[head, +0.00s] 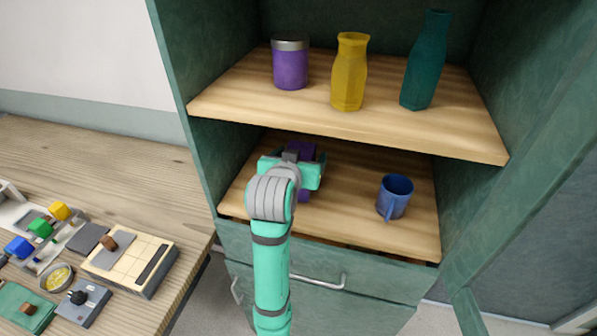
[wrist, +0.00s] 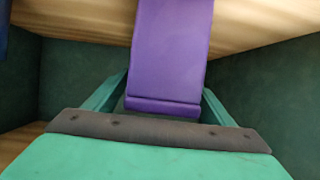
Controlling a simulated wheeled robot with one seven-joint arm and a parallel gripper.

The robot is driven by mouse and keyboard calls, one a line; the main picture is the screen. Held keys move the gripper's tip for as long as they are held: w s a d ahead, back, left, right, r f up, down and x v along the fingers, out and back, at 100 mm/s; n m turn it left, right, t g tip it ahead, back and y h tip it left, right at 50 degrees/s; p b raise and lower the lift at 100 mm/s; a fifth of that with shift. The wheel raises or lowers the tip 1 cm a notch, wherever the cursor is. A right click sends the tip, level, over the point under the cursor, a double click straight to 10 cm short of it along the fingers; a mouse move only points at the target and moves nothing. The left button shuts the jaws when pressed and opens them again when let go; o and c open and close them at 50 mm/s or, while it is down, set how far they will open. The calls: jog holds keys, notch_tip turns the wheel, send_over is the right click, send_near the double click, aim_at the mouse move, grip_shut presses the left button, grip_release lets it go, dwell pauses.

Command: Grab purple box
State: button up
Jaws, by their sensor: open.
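The purple box (wrist: 170,50) is on the lower wooden shelf of the green cabinet. In the head view my gripper hides most of it, and parts of the box (head: 302,150) show behind and below. My gripper (head: 292,172) is at the lower shelf, in front of the box. In the wrist view the open fingers of my gripper (wrist: 165,97) stand on either side of the box's near end. Whether either finger touches the box cannot be told.
A blue mug (head: 394,196) stands right of my gripper on the lower shelf (head: 345,215). The upper shelf (head: 390,125) above holds a purple jar (head: 290,65), a yellow vase (head: 349,75) and a teal bottle (head: 424,62). A cluttered wooden table (head: 110,170) is at left.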

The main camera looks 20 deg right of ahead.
jog(key=shift+x, duration=0.95)
jog(key=c, duration=1.5)
jog(key=shift+o, duration=0.2)
jog(key=shift+r, duration=0.1)
